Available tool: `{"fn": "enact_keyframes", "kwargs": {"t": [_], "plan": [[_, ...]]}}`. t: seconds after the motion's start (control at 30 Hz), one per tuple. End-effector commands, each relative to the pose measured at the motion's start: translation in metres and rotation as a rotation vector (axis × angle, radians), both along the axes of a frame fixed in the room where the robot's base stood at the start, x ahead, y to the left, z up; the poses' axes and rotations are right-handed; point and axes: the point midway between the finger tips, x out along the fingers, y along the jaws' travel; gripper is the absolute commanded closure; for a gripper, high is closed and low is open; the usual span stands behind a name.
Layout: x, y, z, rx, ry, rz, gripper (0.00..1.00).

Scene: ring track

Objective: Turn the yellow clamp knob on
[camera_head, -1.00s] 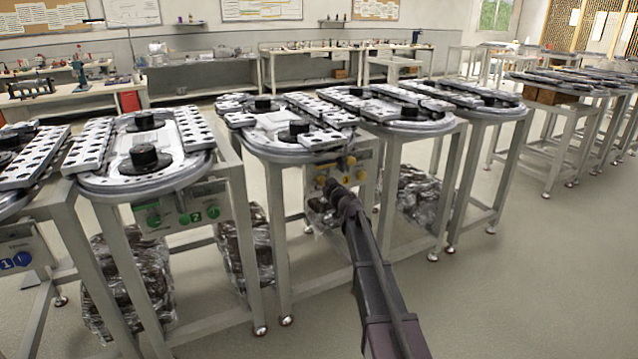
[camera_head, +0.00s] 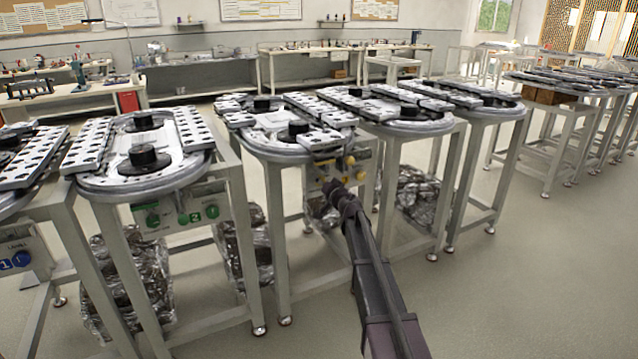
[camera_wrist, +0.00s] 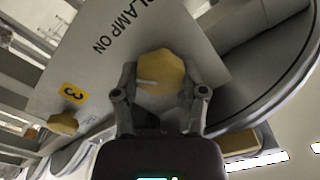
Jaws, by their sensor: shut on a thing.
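The yellow clamp knob (camera_wrist: 162,75) is a faceted knob with a pale pointer line, on a grey panel (camera_wrist: 105,75) lettered "CLAMP ON". In the wrist view my gripper (camera_wrist: 160,98) has one finger on each side of the knob and is shut on it. In the head view my gripper (camera_head: 331,190) is at the front panel of the middle ring-track table (camera_head: 262,148), and my arm hides the gripped knob and part of the panel.
Another yellow knob (camera_wrist: 62,123) sits beside a yellow "3" label (camera_wrist: 74,92). A neighbouring table (camera_head: 90,185) with green knobs (camera_head: 184,217) stands to the left. Table legs and wrapped bundles (camera_head: 418,195) are close by. Open floor (camera_head: 530,280) lies to the right.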

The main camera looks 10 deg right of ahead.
Motion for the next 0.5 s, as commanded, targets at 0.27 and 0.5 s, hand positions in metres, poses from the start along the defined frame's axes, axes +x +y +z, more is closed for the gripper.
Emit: {"fn": "enact_keyframes", "kwargs": {"t": [0.27,0.5], "plan": [[-0.0029,0.0036,-0.0011,0.248,0.083,0.008,0.92],[-0.0030,0.0039,-0.0013,0.449,0.149,0.009,0.92]]}}
